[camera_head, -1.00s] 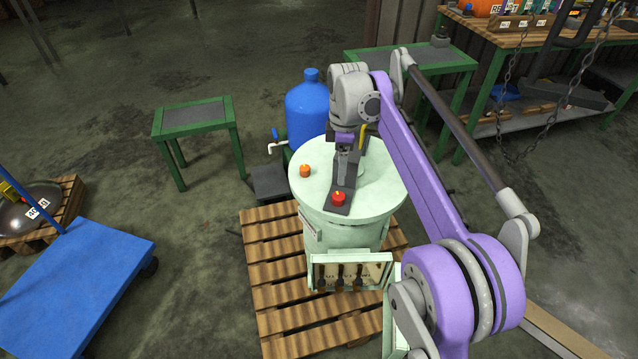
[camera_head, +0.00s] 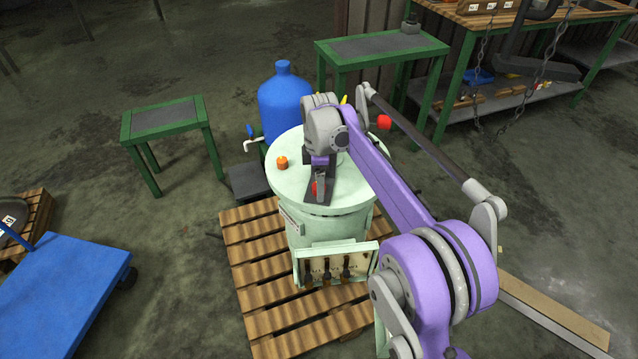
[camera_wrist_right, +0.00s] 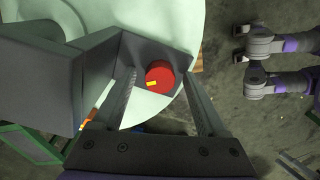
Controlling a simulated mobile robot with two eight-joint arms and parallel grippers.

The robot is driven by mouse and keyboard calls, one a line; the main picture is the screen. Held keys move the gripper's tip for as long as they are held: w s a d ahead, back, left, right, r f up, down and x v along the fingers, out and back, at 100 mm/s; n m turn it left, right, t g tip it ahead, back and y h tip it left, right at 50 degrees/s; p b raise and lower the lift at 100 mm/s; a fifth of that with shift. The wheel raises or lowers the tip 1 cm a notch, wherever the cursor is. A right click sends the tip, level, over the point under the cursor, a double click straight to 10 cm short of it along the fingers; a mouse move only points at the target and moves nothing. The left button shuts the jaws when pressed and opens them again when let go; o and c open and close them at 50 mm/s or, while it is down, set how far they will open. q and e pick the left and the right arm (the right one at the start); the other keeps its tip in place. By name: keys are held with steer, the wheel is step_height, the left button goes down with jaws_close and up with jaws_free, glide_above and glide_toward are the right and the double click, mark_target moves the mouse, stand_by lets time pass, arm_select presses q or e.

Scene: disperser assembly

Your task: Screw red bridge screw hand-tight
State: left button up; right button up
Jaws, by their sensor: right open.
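The red bridge screw (camera_head: 314,189) sits at the near end of the dark grey bridge (camera_head: 318,200) on the pale green drum lid. In the head view my right gripper (camera_head: 319,192) points down at it and partly covers it. In the right wrist view the red screw (camera_wrist_right: 160,76), with a yellow mark, shows between the two fingertips (camera_wrist_right: 158,84). The fingers are open, with a gap on both sides of the screw. I cannot tell how far down the fingers reach beside it. My left gripper is not in view.
An orange knob (camera_head: 282,163) sits on the lid's left side. A blue tank (camera_head: 285,105) stands behind the drum. A red object (camera_head: 384,122) shows beyond my arm. The drum stands on a wooden pallet (camera_head: 245,240); a blue cart (camera_head: 65,290) is front left.

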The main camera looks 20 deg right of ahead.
jaws_close()
stand_by(0.3)
